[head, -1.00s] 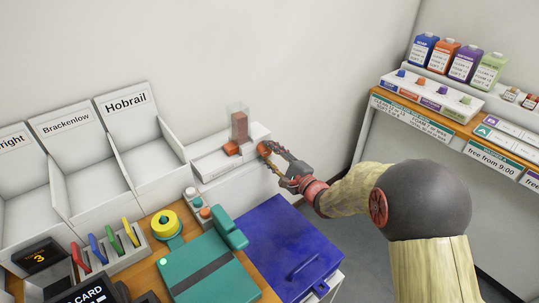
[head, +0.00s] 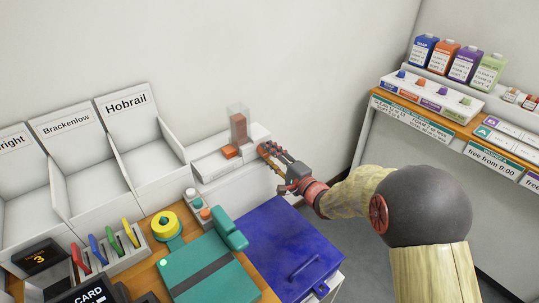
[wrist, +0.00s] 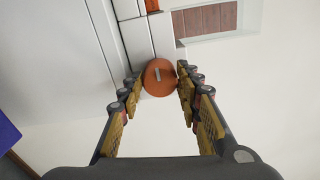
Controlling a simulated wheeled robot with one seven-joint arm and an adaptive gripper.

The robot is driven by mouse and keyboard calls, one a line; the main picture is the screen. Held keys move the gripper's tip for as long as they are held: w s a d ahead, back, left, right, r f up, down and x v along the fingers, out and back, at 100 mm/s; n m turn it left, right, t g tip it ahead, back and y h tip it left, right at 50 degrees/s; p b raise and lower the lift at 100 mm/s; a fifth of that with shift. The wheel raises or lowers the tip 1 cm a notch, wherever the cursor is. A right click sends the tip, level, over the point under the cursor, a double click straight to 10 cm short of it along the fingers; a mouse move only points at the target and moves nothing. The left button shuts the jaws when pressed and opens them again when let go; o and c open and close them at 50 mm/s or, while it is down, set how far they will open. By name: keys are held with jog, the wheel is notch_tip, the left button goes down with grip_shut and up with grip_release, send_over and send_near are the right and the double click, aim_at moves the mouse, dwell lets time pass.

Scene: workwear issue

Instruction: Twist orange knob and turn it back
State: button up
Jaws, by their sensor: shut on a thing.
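The orange knob (wrist: 159,74) is a round disc with a pale mark across its face, on the front of a white dispenser (head: 210,167). In the wrist view it sits between the two fingertips, and the mark is slightly tilted. My gripper (head: 268,151) is shut on the knob, one finger on each side. In the head view the fingers largely hide the knob.
A clear container with brown-red contents (head: 239,127) stands on the dispenser, near an orange block (head: 230,152). A blue lidded bin (head: 290,245) stands below. Small bottles (head: 198,205) and a teal device (head: 205,268) are to the left.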

jog(key=shift+f, duration=0.1)
jog(key=o, duration=1.2)
jog(key=shift+c, duration=0.2)
jog(key=v, duration=0.8)
